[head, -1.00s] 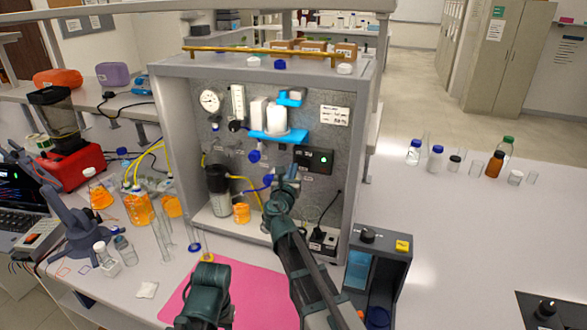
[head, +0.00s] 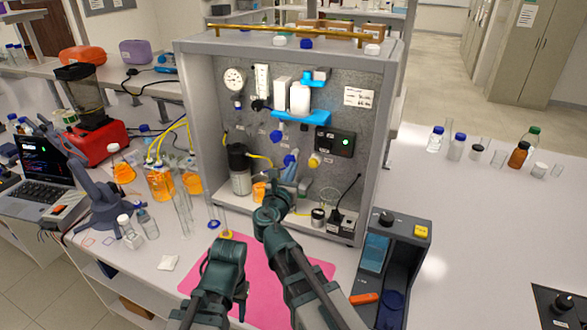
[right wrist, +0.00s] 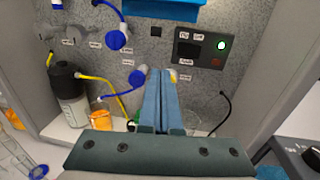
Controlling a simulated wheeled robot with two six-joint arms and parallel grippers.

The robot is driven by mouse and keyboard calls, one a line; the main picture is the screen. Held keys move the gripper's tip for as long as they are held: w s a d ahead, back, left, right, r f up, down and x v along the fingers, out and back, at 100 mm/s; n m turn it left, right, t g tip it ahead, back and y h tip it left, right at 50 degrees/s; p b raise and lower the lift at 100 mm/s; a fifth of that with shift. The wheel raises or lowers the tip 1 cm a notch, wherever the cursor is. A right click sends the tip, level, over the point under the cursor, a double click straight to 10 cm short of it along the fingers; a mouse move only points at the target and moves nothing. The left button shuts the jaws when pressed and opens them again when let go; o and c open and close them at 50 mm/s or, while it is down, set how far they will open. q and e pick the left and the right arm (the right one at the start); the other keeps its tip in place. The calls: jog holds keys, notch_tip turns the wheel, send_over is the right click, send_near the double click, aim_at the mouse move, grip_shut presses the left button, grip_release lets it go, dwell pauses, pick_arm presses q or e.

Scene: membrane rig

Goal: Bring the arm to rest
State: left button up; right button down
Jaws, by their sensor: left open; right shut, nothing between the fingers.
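My right gripper (head: 289,172) is in front of the grey panel of the open-fronted rig (head: 195,140). In the right wrist view its blue fingers (right wrist: 158,98) are together with nothing between them. A yellow knob (head: 313,160) is just right of the fingertips in the head view; in the right wrist view it is partly hidden behind them. A blue valve handle (head: 277,136) is on the panel above left of the gripper. My left arm shows folded over the pink mat (head: 262,281); its fingers are not visible.
Inside the rig a dark-capped bottle (head: 240,172) stands left and a black plug block (head: 342,221) right. A grey device (head: 405,232) stands right of the rig. Tall glass tubes (head: 183,210) and orange-filled bottles (head: 160,184) stand left.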

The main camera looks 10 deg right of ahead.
jog(key=s+f+m+g+y+b, duration=0.1)
jog(key=s+f+m+g, duration=0.95)
jog(key=f+m, duration=0.6)
jog(key=s+a+f+m+g+y, duration=0.2)
jog(key=s+a+m, duration=0.1)
jog(key=s, duration=0.2)
jog(key=s+a+f+m+g+y, duration=0.1)
jog(key=s+a+f+m+g, duration=0.1)
jog(key=s, duration=0.4)
jog(key=s+a+f+m+g+y, duration=0.2)
jog(key=s+a+f+m, duration=0.1)
jog(key=s+m, duration=0.2)
jog(key=shift+s+a+m+y, duration=0.25)
jog(key=shift+s+a+y, duration=0.05)
jog(key=shift+s+a, duration=0.1)
